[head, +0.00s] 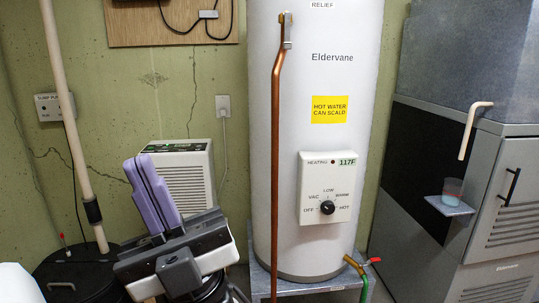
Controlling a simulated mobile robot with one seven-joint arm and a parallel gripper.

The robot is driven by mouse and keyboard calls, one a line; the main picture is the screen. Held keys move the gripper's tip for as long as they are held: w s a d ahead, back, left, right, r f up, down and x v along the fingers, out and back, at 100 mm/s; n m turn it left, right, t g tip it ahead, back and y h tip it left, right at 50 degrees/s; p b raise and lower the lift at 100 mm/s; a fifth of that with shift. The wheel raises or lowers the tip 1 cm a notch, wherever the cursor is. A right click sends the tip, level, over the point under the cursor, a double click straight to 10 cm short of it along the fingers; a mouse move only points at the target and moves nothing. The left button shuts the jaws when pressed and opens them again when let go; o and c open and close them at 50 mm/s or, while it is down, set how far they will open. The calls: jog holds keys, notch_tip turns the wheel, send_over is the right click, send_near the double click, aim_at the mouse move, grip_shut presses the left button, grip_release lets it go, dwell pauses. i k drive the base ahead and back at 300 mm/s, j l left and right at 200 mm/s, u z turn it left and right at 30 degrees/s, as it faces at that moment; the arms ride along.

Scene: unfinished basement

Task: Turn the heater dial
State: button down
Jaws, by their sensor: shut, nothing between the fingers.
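The heater is a tall white tank (330,130) marked "Eldervane". Its white control panel (342,167) shows "HEATING", a small dark red light and a 117F readout. The black round dial (327,208) sits low on this panel, with OFF, VAC, LOW, HOT and one blurred label around it. Its pointer is too small to read surely. My gripper (139,163) is at lower left, its purple fingers shut together and pointing up. It is empty and, in the picture, well left of the dial, touching nothing that I can see.
A copper pipe (276,150) runs down the tank's front, left of the panel. A red-handled valve with a green hose (364,285) is at the tank's foot. A white vented unit (180,175) stands behind my gripper.

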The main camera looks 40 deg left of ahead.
aim_at(328, 207)
jog(key=u, duration=0.95)
